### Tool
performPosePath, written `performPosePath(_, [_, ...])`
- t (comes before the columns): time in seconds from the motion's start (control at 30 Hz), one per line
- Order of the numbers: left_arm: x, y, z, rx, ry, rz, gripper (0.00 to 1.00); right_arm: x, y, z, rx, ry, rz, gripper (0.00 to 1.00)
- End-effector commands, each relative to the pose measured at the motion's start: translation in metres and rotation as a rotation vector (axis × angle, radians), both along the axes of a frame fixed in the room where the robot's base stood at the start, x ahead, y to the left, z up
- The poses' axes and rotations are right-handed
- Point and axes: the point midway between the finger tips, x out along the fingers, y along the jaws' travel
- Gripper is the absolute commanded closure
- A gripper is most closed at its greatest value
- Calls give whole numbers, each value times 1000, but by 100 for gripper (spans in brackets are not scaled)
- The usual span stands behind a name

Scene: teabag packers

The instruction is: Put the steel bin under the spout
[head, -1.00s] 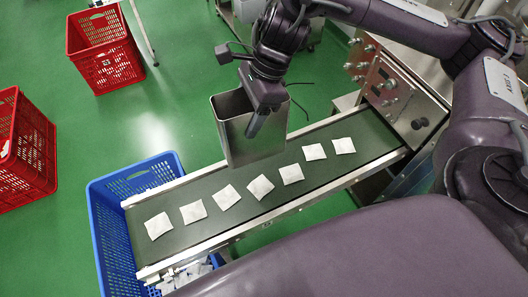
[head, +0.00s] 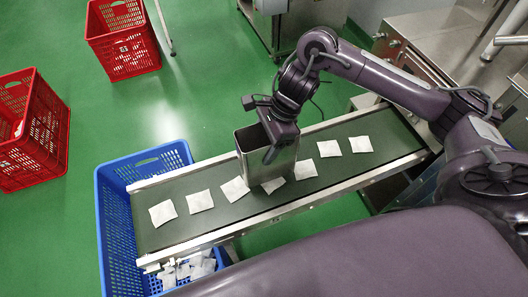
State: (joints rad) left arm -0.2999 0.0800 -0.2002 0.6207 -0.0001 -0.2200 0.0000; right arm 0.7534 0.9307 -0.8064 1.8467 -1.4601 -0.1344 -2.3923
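The steel bin (head: 246,163) is a tall, open-topped metal box, held upright. In the head view it overlaps the middle of the conveyor belt (head: 233,212) and partly hides a white teabag (head: 273,185). I cannot tell how high it is. My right gripper (head: 271,155), on the arm from the right, is at the bin's rim and appears shut on its near wall. The bin's inside is mostly hidden. My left gripper is not in view. I cannot make out a spout.
Several white teabags lie in a row on the belt. A blue crate (head: 116,235) with bags in it stands at the belt's left end. Two red crates (head: 128,62) (head: 42,150) stand on the green floor at left. Steel machinery (head: 425,62) is at upper right.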

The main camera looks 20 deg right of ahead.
Motion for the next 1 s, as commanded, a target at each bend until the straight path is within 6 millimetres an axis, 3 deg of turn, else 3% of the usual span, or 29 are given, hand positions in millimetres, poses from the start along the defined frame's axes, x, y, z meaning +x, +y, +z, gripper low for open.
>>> performPosePath(0.33, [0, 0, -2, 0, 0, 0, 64, -1, 0, -38, 1, 3, -2, 77])
performPosePath(0.67, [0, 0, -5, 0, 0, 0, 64, 0, 0, -41, 0, -1, 0, 77])
performPosePath(0.7, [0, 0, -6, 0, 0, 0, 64, 0, 0, -42, 0, 0, -1, 34])
performPosePath(0.87, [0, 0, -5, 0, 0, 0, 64, 0, 0, -41, 0, 0, -1, 13])
performPosePath(1.0, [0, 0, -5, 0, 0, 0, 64, 0, 0, -41, 0, 0, -1, 13])
